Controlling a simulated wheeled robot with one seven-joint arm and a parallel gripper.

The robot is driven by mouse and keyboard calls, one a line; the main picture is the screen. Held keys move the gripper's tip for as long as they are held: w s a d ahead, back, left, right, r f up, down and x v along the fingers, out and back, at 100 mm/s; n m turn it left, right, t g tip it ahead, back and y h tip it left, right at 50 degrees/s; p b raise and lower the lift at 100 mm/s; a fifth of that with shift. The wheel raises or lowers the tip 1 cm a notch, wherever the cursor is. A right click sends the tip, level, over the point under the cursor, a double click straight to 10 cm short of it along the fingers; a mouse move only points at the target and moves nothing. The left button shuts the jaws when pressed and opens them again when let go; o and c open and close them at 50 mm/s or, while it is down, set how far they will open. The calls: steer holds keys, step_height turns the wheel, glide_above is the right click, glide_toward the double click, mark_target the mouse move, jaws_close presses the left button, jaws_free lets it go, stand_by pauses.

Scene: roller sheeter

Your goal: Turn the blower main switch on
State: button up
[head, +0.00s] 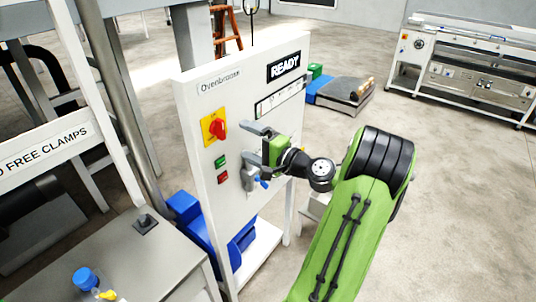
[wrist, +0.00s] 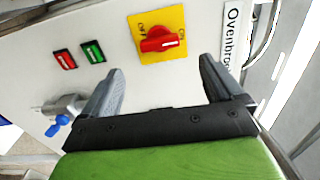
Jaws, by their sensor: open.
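The main switch is a red rotary knob (head: 218,129) on a yellow plate (head: 207,137), on the white panel's left part. In the wrist view, the knob (wrist: 158,41) lies ahead of my fingers, and its bar lies roughly level across the plate. My gripper (head: 254,143) is open and empty, in front of the panel to the right of the knob. In the wrist view, the open fingers of my gripper (wrist: 160,70) are apart from the knob, which is seen beyond the gap between them.
Green (head: 220,161) and red (head: 224,178) buttons sit below the switch. A valve with a blue handle (wrist: 58,125) is near them. The panel (head: 262,208) has a READY sign (head: 285,65). A grey bench (head: 150,262) stands at lower left. Open floor lies right of the panel.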

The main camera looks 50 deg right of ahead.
steer(key=s, duration=0.7)
steer(key=shift+s+b, duration=0.35)
steer(key=shift+d, duration=0.1)
